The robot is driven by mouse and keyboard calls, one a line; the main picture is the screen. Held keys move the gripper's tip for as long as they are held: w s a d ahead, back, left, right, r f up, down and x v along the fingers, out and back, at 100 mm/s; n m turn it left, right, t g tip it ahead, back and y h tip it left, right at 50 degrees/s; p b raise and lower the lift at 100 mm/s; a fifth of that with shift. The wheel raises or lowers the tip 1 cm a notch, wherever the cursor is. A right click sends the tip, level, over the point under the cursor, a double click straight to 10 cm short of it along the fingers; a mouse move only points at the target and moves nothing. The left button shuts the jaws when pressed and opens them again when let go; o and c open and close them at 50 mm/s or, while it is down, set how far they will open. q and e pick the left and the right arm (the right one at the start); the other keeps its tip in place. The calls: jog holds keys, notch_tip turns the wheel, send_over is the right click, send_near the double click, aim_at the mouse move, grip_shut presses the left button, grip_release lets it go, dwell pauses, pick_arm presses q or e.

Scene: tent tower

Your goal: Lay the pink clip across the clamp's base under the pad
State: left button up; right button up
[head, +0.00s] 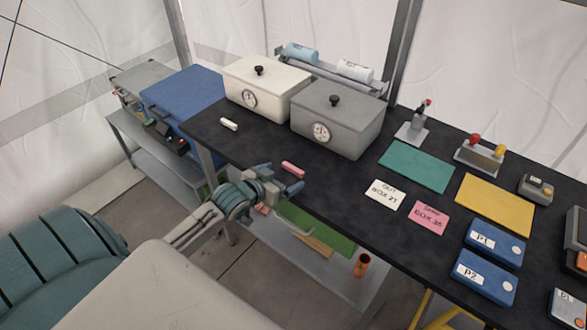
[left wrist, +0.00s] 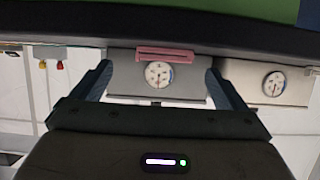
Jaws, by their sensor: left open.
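The pink clip (head: 293,169) lies near the front edge of the dark bench top. It also shows in the left wrist view (left wrist: 165,54), which is upside down, in the gap between my fingers. My left gripper (head: 279,178) is open and empty at the bench's front edge, its fingers pointing toward the clip; contact cannot be told. The clamp (head: 415,122), a small grey stand with a flat base and a dark red-tipped handle, stands at the back of the bench behind the green mat. Its pad is too small to make out. My right gripper is not in view.
A white box (head: 268,88) and a grey box (head: 337,118) with dials stand behind the clip. A white clip (head: 229,124) lies left. A green mat (head: 416,165), yellow mat (head: 495,204), and white and pink cards (head: 430,217) lie right. A red-and-yellow-knobbed block (head: 479,157) stands behind.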

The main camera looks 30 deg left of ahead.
aim_at(292, 169)
pick_arm(q)
jog(key=x, duration=0.2)
jog(key=p+x, duration=0.1)
jog(key=shift+w+a, duration=0.25)
jog(key=shift+w, duration=0.15)
jog(key=shift+w+f, duration=0.15)
jog(key=shift+w, duration=0.15)
jog(key=shift+s, duration=0.1)
jog(key=shift+c, duration=0.4)
jog(key=c, duration=1)
jog(key=shift+c, duration=0.2)
